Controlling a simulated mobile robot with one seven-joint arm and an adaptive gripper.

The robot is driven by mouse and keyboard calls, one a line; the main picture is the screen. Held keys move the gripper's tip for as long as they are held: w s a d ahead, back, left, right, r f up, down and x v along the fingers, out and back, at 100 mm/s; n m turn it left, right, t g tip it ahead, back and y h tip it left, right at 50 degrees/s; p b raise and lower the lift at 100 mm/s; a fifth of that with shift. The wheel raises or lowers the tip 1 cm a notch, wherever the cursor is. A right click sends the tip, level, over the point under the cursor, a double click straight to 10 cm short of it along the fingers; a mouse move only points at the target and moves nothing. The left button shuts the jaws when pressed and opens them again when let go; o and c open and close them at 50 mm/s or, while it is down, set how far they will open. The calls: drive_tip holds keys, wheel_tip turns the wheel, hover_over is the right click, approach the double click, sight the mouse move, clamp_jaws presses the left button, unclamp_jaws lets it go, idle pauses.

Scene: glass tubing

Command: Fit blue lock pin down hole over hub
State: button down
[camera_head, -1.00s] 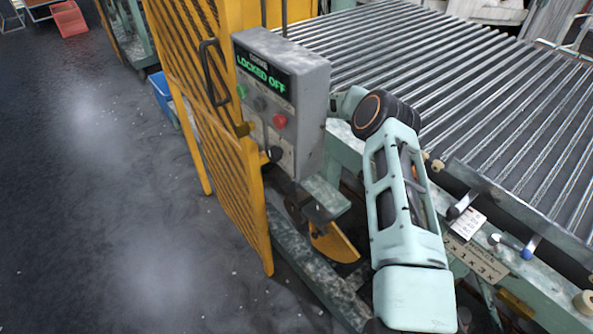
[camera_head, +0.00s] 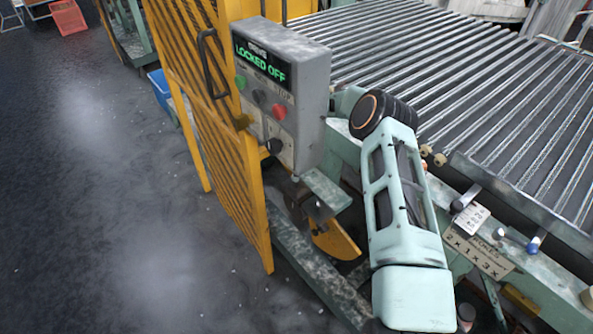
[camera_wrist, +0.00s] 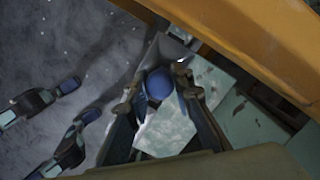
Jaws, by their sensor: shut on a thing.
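In the wrist view my gripper (camera_wrist: 159,92) has its two fingers on either side of a round blue knob, which looks like the head of the blue lock pin (camera_wrist: 158,83). It is shut on the pin. The pin's shank is hidden below the knob. A pale, worn metal plate (camera_wrist: 168,128) shows beneath the fingers. I cannot make out the hole or the hub in the wrist view.
The grey control box (camera_head: 308,125) reads "LOCKED OFF" beside the yellow mesh gate (camera_head: 222,140). A curved yellow piece (camera_head: 335,242) sits low beside my arm. The roller conveyor (camera_head: 440,60) fills the right. A blue-tipped lever (camera_head: 534,244) is on its rail. Open floor lies left.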

drive_tip(key=shift+f+b, duration=1.95)
drive_tip(key=shift+f, duration=0.3)
drive_tip(key=c, duration=1.6)
unclamp_jaws()
wheel_tip(320, 180, up, 12)
drive_tip(key=d, duration=0.1)
drive_tip(key=shift+s+d, duration=0.2)
drive_tip(key=shift+d, duration=0.15)
